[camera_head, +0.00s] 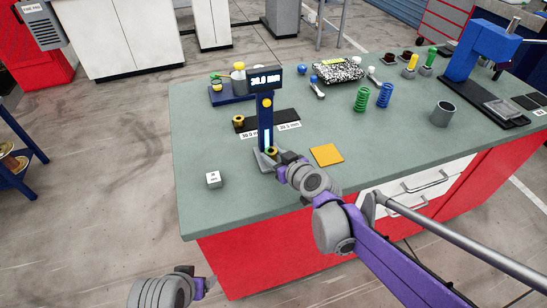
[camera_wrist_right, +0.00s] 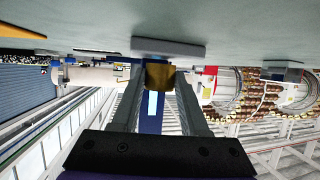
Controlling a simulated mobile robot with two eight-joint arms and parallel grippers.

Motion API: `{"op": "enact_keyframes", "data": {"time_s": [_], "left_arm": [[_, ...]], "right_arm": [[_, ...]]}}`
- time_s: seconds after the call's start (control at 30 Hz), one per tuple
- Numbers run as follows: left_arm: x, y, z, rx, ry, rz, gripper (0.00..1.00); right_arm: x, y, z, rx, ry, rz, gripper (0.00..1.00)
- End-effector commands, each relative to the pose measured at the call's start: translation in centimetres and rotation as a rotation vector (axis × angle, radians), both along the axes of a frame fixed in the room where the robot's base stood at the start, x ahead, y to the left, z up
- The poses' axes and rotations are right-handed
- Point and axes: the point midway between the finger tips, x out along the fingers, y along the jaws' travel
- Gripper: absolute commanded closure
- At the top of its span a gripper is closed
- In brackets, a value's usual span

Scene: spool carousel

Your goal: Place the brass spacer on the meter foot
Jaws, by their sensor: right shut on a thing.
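The meter is a blue column (camera_head: 265,125) with a dark display (camera_head: 265,79) on top. Its grey foot (camera_head: 262,163) stands on the green bench top and also shows in the right wrist view (camera_wrist_right: 185,49). My right gripper (camera_head: 276,155) is low at the foot, partly in front of it. In the wrist view its fingers are shut on the brass spacer (camera_wrist_right: 159,75), right by the foot plate; I cannot tell whether they touch. My left gripper (camera_head: 203,288) is low at the bottom left, away from the bench; its fingers are not clear.
A white labelled cube (camera_head: 213,179) stands left, an orange pad (camera_head: 326,155) right. Green (camera_head: 362,99) and blue springs (camera_head: 385,96) and a grey cup (camera_head: 443,113) stand farther right. The front left bench is mostly clear.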

Motion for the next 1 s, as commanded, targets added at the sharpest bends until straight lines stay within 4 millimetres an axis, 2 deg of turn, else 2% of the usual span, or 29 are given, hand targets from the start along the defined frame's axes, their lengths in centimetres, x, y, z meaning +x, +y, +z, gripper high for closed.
{"op": "enact_keyframes", "data": {"time_s": [0.43, 0.47, 0.6, 1.0], "left_arm": [[-0.04, 0.0, -0.34, 0.0, 0.001, 0.0, 0.26], [-0.03, 0.0, -0.28, 0.0, 0.001, 0.0, 0.26], [-0.03, 0.0, -0.25, 0.0, 0.001, 0.0, 0.26], [0.01, 0.0, 0.03, 0.0, 0.0, 0.0, 0.26]], "right_arm": [[0.0, -0.01, -0.89, 0.0, 0.0, 0.0, 1.0], [0.01, -0.01, -0.82, 0.0, 0.0, 0.0, 0.51], [0.0, 0.0, -0.77, 0.0, 0.0, 0.0, 0.26], [-0.31, -0.21, -0.19, 0.0, 0.0, -0.001, 0.26]]}}
